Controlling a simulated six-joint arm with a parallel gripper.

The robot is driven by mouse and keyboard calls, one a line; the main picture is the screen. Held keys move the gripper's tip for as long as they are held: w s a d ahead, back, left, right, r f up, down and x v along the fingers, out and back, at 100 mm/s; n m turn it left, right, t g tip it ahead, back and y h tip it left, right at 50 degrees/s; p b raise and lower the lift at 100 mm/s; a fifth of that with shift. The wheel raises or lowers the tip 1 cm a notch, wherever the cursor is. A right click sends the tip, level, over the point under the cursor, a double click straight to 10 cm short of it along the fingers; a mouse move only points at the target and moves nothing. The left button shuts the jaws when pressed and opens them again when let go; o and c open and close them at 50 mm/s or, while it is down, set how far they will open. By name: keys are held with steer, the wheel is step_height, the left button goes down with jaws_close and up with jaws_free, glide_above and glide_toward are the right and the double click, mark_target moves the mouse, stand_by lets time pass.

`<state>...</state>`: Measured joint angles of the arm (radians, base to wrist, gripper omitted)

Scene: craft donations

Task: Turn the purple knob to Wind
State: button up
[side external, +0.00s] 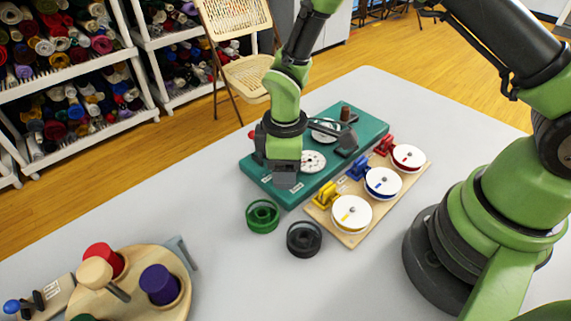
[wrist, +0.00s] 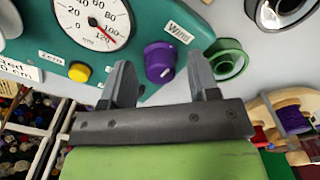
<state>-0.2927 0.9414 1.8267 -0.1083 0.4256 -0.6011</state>
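The purple knob (wrist: 160,62) sits on the teal panel (wrist: 200,18) in the wrist view, with a pale mark on its face. The white Wind label (wrist: 178,32) is just above it and to its right. My gripper (wrist: 161,75) is open, with its two dark fingers apart on either side of the knob's place in the picture. I cannot tell whether they touch it. In the side external view my gripper (side external: 286,180) points down over the near end of the teal panel (side external: 258,175) and hides the knob.
A gauge (wrist: 95,18) and a yellow button (wrist: 79,71) labelled Zero are on the panel. Close by stand a green spool (side external: 262,217), a dark spool (side external: 304,239) and a wooden board (side external: 355,238) with white discs. A round wooden stand (side external: 130,302) holds coloured pieces.

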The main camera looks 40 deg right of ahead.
step_height(320, 180, up, 10)
stand_by(0.6)
steer(key=s+d+r+m+t+y, duration=0.1)
steer(key=s+d+r+m+t, duration=0.15)
steer(key=r, duration=0.35)
steer(key=s+d+r+m+t, duration=0.1)
steer(key=s+d+r+m, duration=0.2)
steer(key=r, duration=0.4)
steer(key=s+d+r+m+t+y, duration=0.1)
steer(key=s+r+m+t, duration=0.2)
steer(key=s+m, duration=0.4)
steer(key=s+r, duration=0.1)
steer(key=s, duration=0.2)
steer(key=shift+s+r+m+t, duration=0.25)
steer(key=shift+s+m+t, duration=0.1)
steer(key=shift+s, duration=0.05)
